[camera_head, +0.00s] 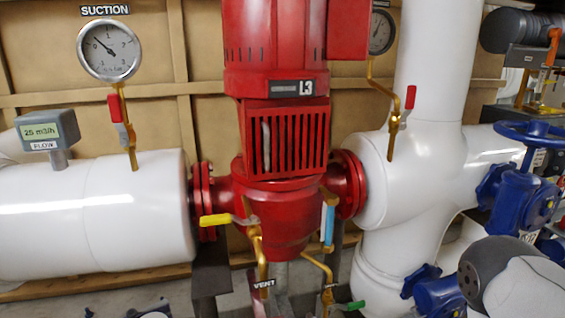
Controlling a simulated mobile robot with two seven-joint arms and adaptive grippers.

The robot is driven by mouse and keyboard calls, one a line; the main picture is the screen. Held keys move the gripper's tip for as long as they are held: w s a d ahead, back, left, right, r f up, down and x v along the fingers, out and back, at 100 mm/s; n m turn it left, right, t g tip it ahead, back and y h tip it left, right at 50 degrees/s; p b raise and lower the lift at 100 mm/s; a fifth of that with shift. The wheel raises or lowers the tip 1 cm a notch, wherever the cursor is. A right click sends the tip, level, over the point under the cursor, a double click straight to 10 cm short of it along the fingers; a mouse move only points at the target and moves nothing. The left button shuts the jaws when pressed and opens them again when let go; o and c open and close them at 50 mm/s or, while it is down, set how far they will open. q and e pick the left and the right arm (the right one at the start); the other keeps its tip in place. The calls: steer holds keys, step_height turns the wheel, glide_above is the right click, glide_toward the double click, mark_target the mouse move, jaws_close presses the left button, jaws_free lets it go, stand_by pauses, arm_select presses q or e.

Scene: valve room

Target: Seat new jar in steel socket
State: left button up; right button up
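I cannot make out a jar or a steel socket in the head view. Neither gripper's fingers show. A rounded grey and white link of my arm fills the lower right corner, and a small part of what looks like my other arm shows at the bottom left edge. What either hand holds is out of sight.
A red pump (280,190) marked L3 stands in the middle between white pipes (90,225). Suction gauge (109,50), flow meter (48,131), yellow-handled vent valve (216,219), light-blue-handled valve (328,222) and blue handwheel valve (525,195) stick out. A dark cylinder (515,30) sits upper right.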

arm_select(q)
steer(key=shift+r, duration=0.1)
